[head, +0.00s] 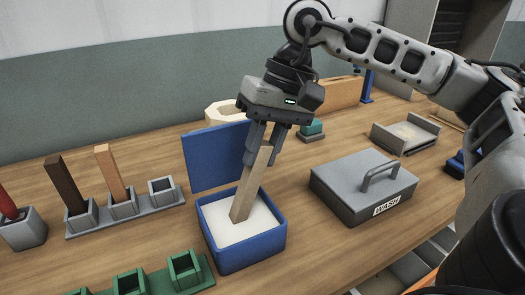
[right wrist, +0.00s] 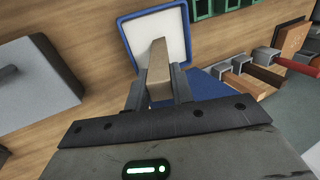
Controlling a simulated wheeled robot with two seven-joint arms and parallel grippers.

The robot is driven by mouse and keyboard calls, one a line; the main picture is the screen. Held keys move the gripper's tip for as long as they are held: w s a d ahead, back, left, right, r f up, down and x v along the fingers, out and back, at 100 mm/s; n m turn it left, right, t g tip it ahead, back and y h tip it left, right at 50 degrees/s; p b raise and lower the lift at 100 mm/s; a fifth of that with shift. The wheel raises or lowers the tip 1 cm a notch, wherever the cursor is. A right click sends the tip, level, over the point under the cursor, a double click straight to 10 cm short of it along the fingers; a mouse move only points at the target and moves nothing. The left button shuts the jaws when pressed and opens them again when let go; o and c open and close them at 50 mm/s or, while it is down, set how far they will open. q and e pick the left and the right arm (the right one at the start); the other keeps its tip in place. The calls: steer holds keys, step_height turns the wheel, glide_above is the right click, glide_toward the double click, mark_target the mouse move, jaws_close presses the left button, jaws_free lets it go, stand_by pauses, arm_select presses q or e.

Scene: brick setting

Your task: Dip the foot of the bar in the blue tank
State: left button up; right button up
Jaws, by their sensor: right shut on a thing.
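My right gripper (head: 265,145) is shut on the upper part of a tan wooden bar (head: 247,190), which leans slightly. The bar's foot is inside the blue tank (head: 245,252), at or in the white contents (head: 225,222); I cannot tell how deep. The tank's blue lid (head: 215,157) stands open behind it. In the right wrist view the bar (right wrist: 160,70) runs from between the fingers (right wrist: 158,92) toward the white inside of the tank, whose blue rim (right wrist: 124,38) shows. My left gripper is not in view.
A closed grey box labelled WASH (head: 345,200) stands right of the tank. A grey rack (head: 150,208) with a dark bar (head: 66,187) and an orange-tan bar (head: 108,172) is at the left, with an empty socket. Green sockets (head: 183,270) sit in front.

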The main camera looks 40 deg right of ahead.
steer(key=shift+r+p, duration=1.25)
steer(key=shift+r, duration=1.35)
